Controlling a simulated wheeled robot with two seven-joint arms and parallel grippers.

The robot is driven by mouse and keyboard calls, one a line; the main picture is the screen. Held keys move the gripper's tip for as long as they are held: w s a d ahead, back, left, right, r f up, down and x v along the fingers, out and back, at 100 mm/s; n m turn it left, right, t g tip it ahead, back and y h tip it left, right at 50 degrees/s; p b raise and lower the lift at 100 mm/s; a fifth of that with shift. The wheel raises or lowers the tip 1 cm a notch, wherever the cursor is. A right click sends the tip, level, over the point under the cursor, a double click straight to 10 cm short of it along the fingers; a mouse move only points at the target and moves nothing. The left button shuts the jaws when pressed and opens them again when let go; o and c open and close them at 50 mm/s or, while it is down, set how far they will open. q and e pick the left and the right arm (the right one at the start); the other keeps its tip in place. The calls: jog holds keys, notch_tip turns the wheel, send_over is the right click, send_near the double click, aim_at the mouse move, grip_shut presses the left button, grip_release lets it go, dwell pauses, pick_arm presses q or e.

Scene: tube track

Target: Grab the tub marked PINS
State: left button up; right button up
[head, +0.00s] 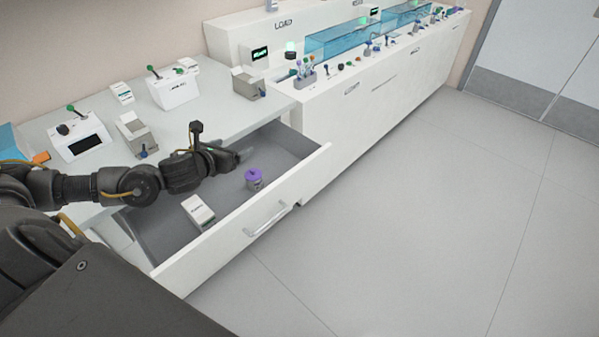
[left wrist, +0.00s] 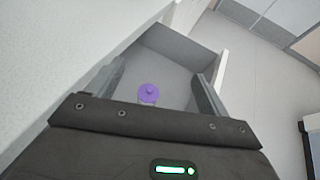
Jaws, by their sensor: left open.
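A small tub with a purple lid (head: 254,177) stands upright in the open drawer (head: 165,232); its marking is too small to read. In the left wrist view the purple-lidded tub (left wrist: 149,94) shows between my fingers, beyond the palm edge, with its lower part hidden. My left gripper (head: 240,157) is open and empty, reaching over the drawer just behind and to the left of the tub, apart from it. My right gripper is not in view.
A white box (head: 199,212) lies in the drawer left of the tub. The drawer front with its handle (head: 268,219) stands out over clear floor. The worktop (head: 205,110) above holds several devices with green-knobbed levers and an open-topped grey box (head: 248,84).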

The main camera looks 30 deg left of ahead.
pick_arm(q)
notch_tip(320, 180, down, 6)
jog(key=f+b, duration=0.1)
jog(key=b, duration=0.5)
send_near(252, 174)
jog(key=shift+x, duration=4.45)
jog(key=shift+d, duration=0.1)
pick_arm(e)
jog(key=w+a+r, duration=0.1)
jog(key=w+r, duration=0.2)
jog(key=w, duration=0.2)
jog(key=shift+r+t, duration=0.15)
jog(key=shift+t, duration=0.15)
pick_arm(q)
jog(key=shift+c, duration=0.5)
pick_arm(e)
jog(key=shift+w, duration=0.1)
pick_arm(q)
jog(key=c, duration=1)
